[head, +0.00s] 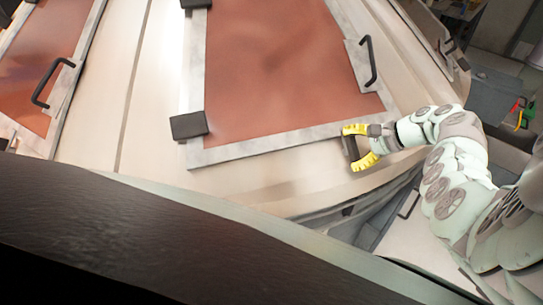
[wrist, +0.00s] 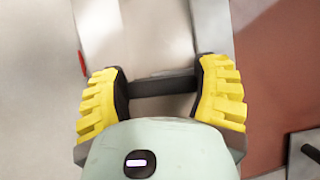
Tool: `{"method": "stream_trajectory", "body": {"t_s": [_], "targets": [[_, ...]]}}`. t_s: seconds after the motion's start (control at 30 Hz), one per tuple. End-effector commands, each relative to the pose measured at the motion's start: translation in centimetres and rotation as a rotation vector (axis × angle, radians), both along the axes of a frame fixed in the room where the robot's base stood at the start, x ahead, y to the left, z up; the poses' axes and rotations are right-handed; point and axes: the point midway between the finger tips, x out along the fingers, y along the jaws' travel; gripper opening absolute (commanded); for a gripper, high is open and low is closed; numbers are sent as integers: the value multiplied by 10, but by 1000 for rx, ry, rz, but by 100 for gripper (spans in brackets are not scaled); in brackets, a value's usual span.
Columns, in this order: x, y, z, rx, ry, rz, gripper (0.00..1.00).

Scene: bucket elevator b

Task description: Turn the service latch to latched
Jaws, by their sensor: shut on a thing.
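My gripper (head: 357,146) has yellow fingers and is at the lower right corner of the red hatch panel, over the pale casing. In the wrist view my gripper (wrist: 161,92) has its two fingers on either end of a dark bar, which I take to be the handle of the service latch (wrist: 160,86). The fingers are shut on it. In the head view the dark bar of the service latch (head: 350,147) shows between the fingertips. The fingers hide its ends, and I cannot tell its latch position.
The red hatch panel (head: 270,75) has a grey frame, a black handle (head: 369,62) and black hinge blocks (head: 188,125). Another red panel (head: 45,55) with a black handle is at the left. A dark broad edge (head: 150,235) crosses the foreground. A small red part (wrist: 82,62) shows at the wrist view's left.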

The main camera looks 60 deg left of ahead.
Motion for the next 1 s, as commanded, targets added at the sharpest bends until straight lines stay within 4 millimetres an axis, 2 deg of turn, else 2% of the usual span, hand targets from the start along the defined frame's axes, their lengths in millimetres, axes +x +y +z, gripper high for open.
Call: {"method": "stream_trajectory", "body": {"t_s": [0.67,0.7,0.9,1.0], "targets": [[-1,1,0,-12,-36,53,31],[-1,1,0,-11,-36,52,72],[-1,1,0,-11,-35,52,93],[-1,1,0,-10,-34,51,100]]}}
